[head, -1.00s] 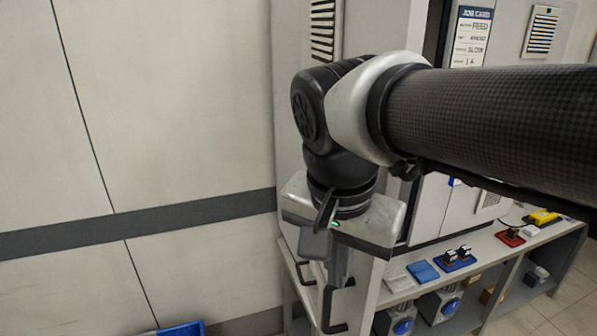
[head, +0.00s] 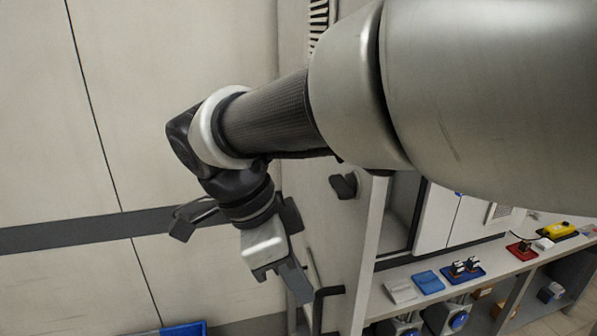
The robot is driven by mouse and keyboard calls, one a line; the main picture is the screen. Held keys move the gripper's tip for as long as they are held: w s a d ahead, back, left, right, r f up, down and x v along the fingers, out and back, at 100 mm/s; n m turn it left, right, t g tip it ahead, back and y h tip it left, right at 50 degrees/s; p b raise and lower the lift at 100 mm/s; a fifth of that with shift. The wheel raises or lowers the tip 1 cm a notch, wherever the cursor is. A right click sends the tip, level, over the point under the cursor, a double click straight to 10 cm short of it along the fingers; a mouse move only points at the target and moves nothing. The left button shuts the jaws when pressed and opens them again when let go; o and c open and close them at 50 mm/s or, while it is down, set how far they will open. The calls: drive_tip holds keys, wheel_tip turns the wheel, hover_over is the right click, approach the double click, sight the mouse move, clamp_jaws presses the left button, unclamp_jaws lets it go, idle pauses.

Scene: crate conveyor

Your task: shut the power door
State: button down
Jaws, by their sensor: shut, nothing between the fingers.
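A pale door panel (head: 345,235) stands at the centre of the head view, to the left of an open cabinet bay. It appears swung out toward me. A black latch or knob (head: 343,186) sits on its upper part, and a black bar handle (head: 328,300) is low on it. No label marking it as the power door can be read. My gripper (head: 301,288) is shut and empty. It points down and right, just left of the handle in the picture; whether it touches the panel cannot be told. My arm hides the upper part of the cabinet.
A shelf (head: 440,295) to the right holds a blue tray (head: 428,282), a red tray (head: 522,252) and a yellow device (head: 559,230). Blue-capped units stand below it. A pale wall (head: 90,120) with a dark band fills the left. A blue bin (head: 183,329) shows at the bottom edge.

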drive_tip(key=d+f, duration=0.3)
drive_tip(key=d, duration=0.2)
drive_tip(key=shift+w+d+f+p, duration=0.25)
drive_tip(key=shift+w+f+p, duration=0.1)
drive_tip(key=shift+w+p, duration=0.1)
